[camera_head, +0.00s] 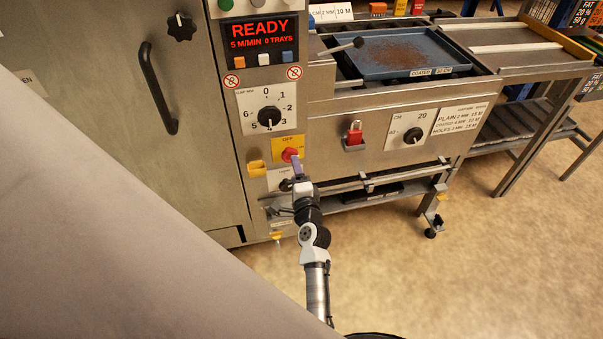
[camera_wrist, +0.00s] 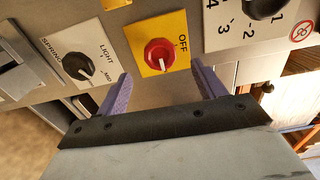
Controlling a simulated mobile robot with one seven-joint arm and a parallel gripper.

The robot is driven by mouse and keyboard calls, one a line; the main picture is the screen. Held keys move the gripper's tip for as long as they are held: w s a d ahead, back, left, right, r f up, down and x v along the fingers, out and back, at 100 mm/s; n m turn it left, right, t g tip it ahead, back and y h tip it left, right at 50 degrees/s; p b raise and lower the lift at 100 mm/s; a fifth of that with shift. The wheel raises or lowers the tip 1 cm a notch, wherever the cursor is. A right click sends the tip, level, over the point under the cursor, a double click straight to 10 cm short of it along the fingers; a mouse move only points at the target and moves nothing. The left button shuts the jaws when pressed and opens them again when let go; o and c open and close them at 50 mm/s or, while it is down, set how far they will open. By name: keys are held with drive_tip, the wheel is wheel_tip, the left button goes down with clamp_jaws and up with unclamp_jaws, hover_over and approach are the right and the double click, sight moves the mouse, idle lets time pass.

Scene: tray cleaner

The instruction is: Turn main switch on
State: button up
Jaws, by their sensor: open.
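The main switch is a red rotary knob (camera_wrist: 159,54) on a yellow plate (camera_wrist: 139,34) marked OFF. It also shows in the head view as a red knob (camera_head: 290,154) on the machine's front. My gripper (camera_wrist: 161,72) is open, with its two purple fingers apart and nothing between them. In the wrist view the fingertips lie just below the knob, one toward each side of it. I cannot tell any contact. In the head view my gripper (camera_head: 297,168) is close in front of the panel, partly hiding the plate's lower area.
A black SPRING/LIGHT knob (camera_wrist: 78,66) is left of the switch, and a numbered dial (camera_head: 269,117) sits above it. A rail (camera_head: 345,187) runs low along the front. The display (camera_head: 259,36) reads READY. A blue tray (camera_head: 400,55) lies on the conveyor.

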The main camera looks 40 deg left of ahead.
drive_tip(key=b+v, duration=0.2)
drive_tip(key=v, duration=0.6)
drive_tip(key=shift+d, duration=0.2)
drive_tip(key=shift+s+r, duration=0.1)
